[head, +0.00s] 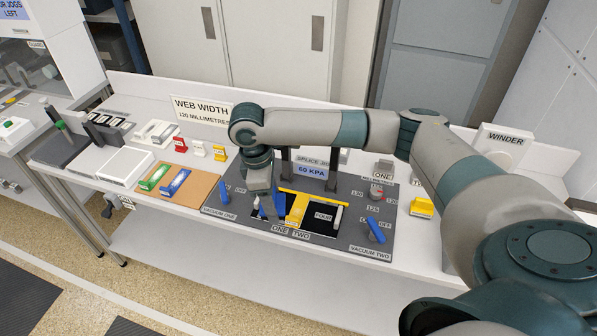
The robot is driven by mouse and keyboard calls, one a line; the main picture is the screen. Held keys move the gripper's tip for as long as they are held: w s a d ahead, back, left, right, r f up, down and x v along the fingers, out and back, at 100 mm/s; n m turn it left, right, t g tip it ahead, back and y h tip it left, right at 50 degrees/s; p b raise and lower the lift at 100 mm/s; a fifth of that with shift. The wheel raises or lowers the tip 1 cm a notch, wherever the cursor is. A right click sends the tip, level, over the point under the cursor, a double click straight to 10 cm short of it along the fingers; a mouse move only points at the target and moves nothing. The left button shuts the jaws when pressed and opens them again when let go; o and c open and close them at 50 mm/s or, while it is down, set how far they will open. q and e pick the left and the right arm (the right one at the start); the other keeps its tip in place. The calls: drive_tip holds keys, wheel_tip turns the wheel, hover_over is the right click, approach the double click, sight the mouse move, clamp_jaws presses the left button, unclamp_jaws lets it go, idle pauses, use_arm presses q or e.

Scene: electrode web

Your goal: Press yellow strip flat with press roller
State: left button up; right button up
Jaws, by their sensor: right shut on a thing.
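The yellow strip (298,208) lies on the black splice area of the dark grey board, near its middle. A longer yellow bar (318,198) runs across its upper end. My right gripper (258,198) points down over the board, just left of the yellow strip. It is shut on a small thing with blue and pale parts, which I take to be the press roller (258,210). The gripper and wrist hide most of it, and I cannot tell whether it touches the board. My left gripper is not in view.
Blue levers (375,230) stand on the board (350,256). A brown mat (200,188) with green and blue holders lies to the left, and a white box (126,167) beyond it. A yellow block (422,208) stands at right. My right arm crosses above the board's back.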

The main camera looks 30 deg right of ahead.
drive_tip(key=w+d+f+n+p, duration=0.1)
drive_tip(key=d+n+p, duration=0.2)
drive_tip(key=d+n, duration=0.2)
drive_tip(key=w+d+n+t+p, duration=0.1)
drive_tip(key=w+d+n+p, duration=0.1)
drive_tip(key=d+n+p, duration=0.1)
drive_tip(key=shift+w+d+f+n, duration=0.35)
drive_tip(key=shift+d+n, duration=0.55)
drive_tip(key=shift+d, duration=0.15)
drive_tip(key=shift+f+t, duration=0.1)
drive_tip(key=shift+t, duration=0.2)
